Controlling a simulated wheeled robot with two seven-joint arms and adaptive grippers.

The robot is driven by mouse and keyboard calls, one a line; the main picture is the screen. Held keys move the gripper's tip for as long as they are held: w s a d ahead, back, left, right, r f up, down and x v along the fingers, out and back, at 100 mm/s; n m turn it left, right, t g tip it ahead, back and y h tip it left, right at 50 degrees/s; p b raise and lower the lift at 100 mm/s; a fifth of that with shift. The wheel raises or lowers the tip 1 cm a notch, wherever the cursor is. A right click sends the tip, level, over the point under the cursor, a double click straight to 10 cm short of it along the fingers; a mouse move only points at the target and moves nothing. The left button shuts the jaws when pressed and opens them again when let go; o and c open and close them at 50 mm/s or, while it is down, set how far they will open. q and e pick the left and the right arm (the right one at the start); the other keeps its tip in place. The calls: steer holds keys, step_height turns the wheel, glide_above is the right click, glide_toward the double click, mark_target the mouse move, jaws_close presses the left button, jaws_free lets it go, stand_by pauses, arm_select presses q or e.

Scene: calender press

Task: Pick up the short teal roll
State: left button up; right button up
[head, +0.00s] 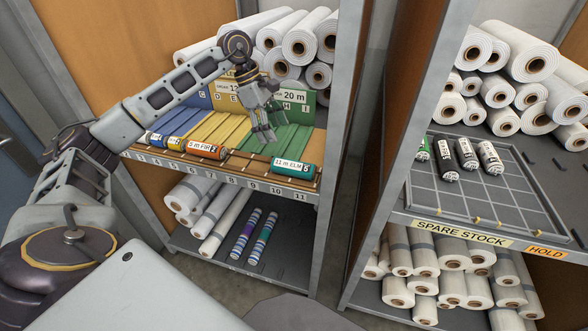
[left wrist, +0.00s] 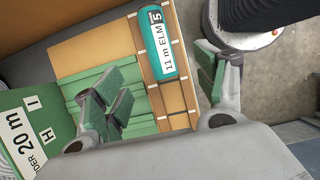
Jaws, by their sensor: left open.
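The short teal roll (head: 291,167), labelled "11 m ELM", lies on the front ledge of the middle shelf, near the right end of the numbered edge. In the left wrist view the teal roll (left wrist: 163,44) lies just beyond the fingers, with its label facing the camera. My left gripper (head: 264,134) is open and empty above the green slots, behind and slightly left of the roll in the head view. In the left wrist view the open fingers (left wrist: 163,78) stand apart on either side of the roll's line, not touching it. My right gripper is not in view.
An orange roll (head: 205,149) and blue and yellow rolls lie farther left on the same ledge. An upright "20 m" sign (head: 292,98) stands behind the green slots. The shelf's right post (head: 336,130) is close to the teal roll. A spare stock tray (head: 500,205) holds dark and white rolls.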

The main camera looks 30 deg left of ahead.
mark_target(291, 161)
arm_select(q)
steer(key=shift+x, duration=4.2)
steer(key=shift+d, duration=0.1)
steer(key=shift+w+p+x, duration=0.15)
steer(key=shift+p+x, duration=0.1)
steer(key=shift+x, duration=1.05)
steer(key=shift+w+p+x, duration=0.1)
steer(key=shift+p+x, duration=0.15)
steer(key=shift+x, duration=1.05)
steer(key=shift+r, duration=0.1)
steer(key=c, duration=1.1)
